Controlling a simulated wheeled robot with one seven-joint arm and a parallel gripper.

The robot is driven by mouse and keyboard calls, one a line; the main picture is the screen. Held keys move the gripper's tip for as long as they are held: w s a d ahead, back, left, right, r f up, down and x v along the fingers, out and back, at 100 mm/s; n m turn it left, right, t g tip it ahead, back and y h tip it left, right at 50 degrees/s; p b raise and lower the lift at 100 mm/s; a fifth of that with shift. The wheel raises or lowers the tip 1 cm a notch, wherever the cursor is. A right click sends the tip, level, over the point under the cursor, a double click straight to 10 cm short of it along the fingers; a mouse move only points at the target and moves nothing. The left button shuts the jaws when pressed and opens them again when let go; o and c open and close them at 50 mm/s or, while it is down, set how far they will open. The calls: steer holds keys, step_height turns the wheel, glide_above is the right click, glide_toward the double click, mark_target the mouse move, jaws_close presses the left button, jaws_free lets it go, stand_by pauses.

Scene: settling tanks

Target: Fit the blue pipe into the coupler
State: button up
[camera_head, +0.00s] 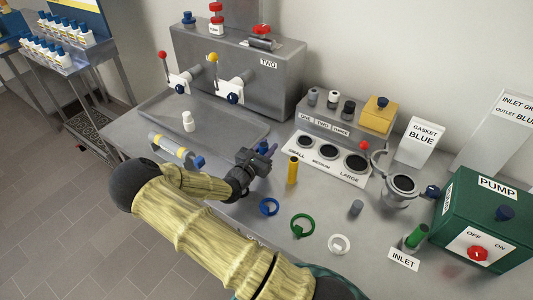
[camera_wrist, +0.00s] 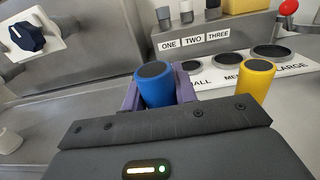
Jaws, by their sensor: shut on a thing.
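My gripper (camera_head: 262,160) is over the grey bench, left of the yellow pipe. In the wrist view its purple fingers (camera_wrist: 158,92) are shut on the blue pipe (camera_wrist: 155,88), which stands upright with a dark top. My arm and gripper mostly hide the blue pipe in the head view. The yellow pipe (camera_head: 293,170) stands upright and apart from the gripper; it also shows in the wrist view (camera_wrist: 255,82). A metal round fitting (camera_head: 400,188) with an open ring stands by the green pump. I cannot tell whether it is the coupler.
The size board (camera_head: 328,158) with several dark holes lies behind the yellow pipe. Blue (camera_head: 269,207), green (camera_head: 302,226) and white (camera_head: 339,244) rings lie in front. The green pump (camera_head: 486,222) and green inlet pipe (camera_head: 416,236) stand right. A grey tray (camera_head: 215,127) lies left.

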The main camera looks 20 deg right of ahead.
step_height(320, 180, up, 7)
steer(key=shift+r, duration=0.2)
steer(key=shift+r, duration=0.1)
stand_by(0.5)
